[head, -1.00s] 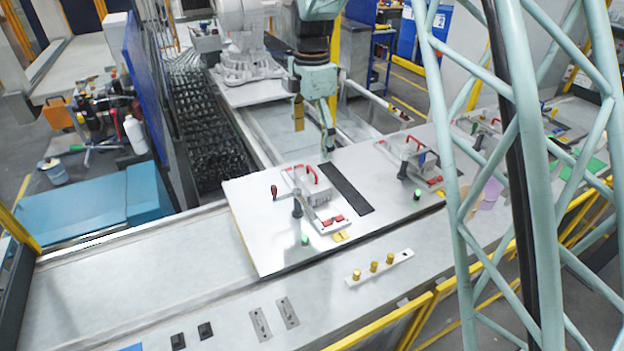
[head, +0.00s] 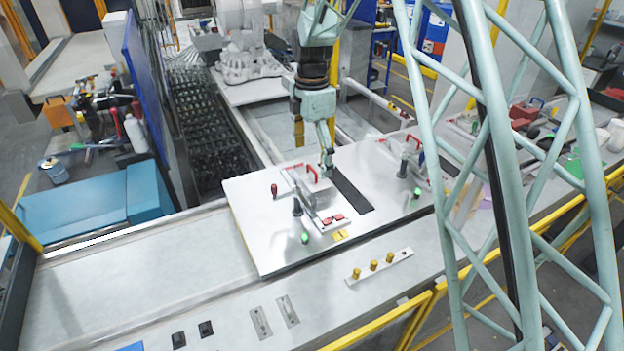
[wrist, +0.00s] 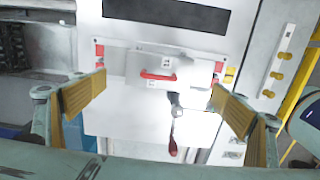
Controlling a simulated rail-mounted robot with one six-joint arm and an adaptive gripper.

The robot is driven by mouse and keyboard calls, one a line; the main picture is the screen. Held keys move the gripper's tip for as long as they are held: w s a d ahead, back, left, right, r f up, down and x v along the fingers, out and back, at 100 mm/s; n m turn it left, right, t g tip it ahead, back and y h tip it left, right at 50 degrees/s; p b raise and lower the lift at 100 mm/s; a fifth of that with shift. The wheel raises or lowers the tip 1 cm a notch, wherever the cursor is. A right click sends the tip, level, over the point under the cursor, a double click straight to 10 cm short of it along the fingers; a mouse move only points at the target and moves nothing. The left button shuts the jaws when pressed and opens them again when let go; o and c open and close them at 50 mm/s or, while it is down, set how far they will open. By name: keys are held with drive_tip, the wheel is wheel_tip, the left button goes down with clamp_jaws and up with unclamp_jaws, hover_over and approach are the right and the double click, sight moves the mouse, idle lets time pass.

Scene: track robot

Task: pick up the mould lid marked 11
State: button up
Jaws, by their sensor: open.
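A pale grey mould lid (wrist: 195,72) with a red handle (wrist: 158,76) lies between my fingers in the wrist view. Small dark marks show on it, but I cannot read a number. In the head view, the red handle (head: 312,173) shows at the left fixture, beside my gripper (head: 327,163). In the wrist view my gripper (wrist: 158,84) is open, with one tan-padded finger on either side of the lid, apart from the handle. I cannot tell the exact height above the lid. A second red handle (head: 416,142) shows at the right fixture.
A light metal plate (head: 262,240) carries the fixtures and a black strip (head: 352,190). Dark posts (head: 297,207) and a red-handled clamp (wrist: 174,135) stand near the lid. A bar with brass knobs (head: 374,265) lies in front. The plate's left part is clear.

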sight(312, 177)
drive_tip(key=shift+f, duration=1.2)
drive_tip(key=shift+f, duration=0.1)
drive_tip(key=shift+w+f+p, duration=0.1)
drive_tip(key=shift+f+p, duration=0.4)
drive_tip(key=shift+f, duration=2)
drive_tip(key=c, duration=1.1)
